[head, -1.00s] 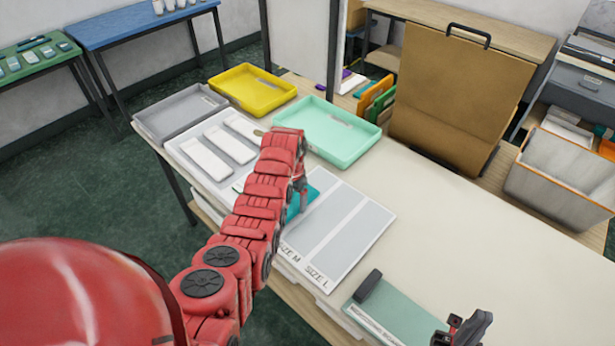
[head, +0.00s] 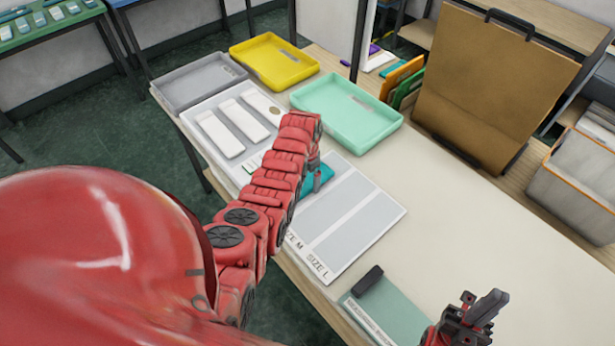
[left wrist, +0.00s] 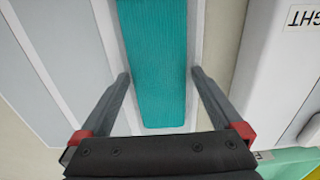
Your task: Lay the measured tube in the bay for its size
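A flat teal tube (left wrist: 155,60), ribbed on top, lies lengthwise on the sizing mat, between white divider strips in the left wrist view. Part of it shows in the head view (head: 318,180) beside my left arm. The grey mat (head: 350,222) has bays marked SIZE M and SIZE L; the tube lies left of these, and its own bay's label is hidden. My left gripper (left wrist: 160,76) is open, with one finger on each side of the tube and small gaps beside it. My right gripper (head: 480,306) is over the table's front right, with no tube visible in it.
Left of the mat, a pale tray (head: 205,148) holds white pieces. Grey (head: 192,95), yellow (head: 270,68) and mint (head: 345,120) trays stand behind. A green board with a black block (head: 367,281) lies at the front. The table's right side is clear.

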